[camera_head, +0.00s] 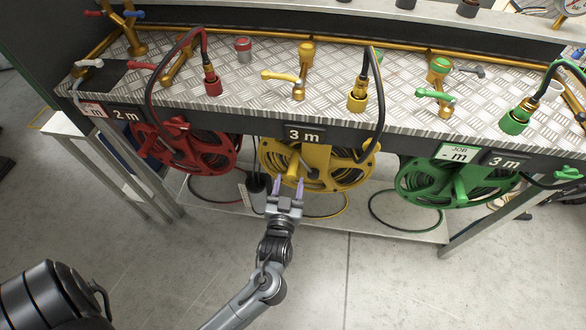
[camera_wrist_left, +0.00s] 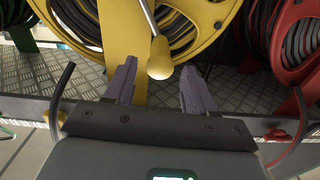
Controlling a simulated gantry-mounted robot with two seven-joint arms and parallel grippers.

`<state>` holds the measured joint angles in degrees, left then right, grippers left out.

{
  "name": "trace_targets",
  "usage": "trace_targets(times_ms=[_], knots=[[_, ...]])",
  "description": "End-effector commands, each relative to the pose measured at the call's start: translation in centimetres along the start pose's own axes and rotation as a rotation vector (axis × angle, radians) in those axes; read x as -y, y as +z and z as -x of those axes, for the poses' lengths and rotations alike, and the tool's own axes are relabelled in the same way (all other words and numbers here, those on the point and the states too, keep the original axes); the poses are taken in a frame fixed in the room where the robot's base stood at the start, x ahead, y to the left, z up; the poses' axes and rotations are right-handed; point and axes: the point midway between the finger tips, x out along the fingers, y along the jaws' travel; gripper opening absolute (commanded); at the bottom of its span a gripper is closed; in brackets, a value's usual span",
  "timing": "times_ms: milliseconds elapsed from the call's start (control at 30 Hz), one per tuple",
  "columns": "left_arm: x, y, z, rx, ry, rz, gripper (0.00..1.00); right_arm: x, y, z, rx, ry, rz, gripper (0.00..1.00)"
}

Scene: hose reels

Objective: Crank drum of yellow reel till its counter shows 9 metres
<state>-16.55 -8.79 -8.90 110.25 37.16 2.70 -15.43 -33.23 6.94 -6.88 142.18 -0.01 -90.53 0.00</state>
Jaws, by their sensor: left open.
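The yellow reel (camera_head: 340,172) hangs under the bench in the middle, wound with dark hose; it also fills the upper part of the left wrist view (camera_wrist_left: 205,45). Its counter (camera_head: 304,135) above reads 3 m. A crank with a yellow knob (camera_wrist_left: 160,62) on a metal rod shows in the left wrist view. My left gripper (camera_head: 288,186) is open in front of the yellow reel. In the left wrist view the knob stands between and slightly beyond its two purple fingertips (camera_wrist_left: 157,80); I see no finger closed on it. My right gripper is not in view.
A red reel (camera_head: 205,155) with a 2 m counter (camera_head: 126,115) hangs on the left. A green reel (camera_head: 440,185) with a 3 m counter (camera_head: 503,160) and a JOB plate (camera_head: 457,153) hangs on the right. Valves and hose fittings stand on the bench top (camera_head: 330,95). The floor in front is clear.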

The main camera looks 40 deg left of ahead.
Motion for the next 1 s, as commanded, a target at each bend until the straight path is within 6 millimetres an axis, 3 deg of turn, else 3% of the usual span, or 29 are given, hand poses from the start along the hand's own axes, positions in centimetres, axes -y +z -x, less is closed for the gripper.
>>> trace_targets(times_ms=[200, 400, 833, 867, 1000], knots=[[-0.1, 0.2, -3.6, -0.004, 0.001, 0.001, 0.55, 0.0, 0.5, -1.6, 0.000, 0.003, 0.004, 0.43], [0.0, 0.1, -5.6, -0.002, 0.001, 0.001, 0.55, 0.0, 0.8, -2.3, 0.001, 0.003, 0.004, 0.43], [0.0, 0.0, -6.4, 0.000, 0.001, 0.000, 0.55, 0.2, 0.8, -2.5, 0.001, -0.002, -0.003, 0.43], [0.0, 0.0, -6.4, 0.000, 0.001, 0.000, 0.53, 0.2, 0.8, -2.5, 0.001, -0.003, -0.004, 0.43], [0.0, 0.0, -6.3, 0.000, 0.001, 0.000, 0.32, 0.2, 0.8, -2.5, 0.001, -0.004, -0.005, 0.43]])
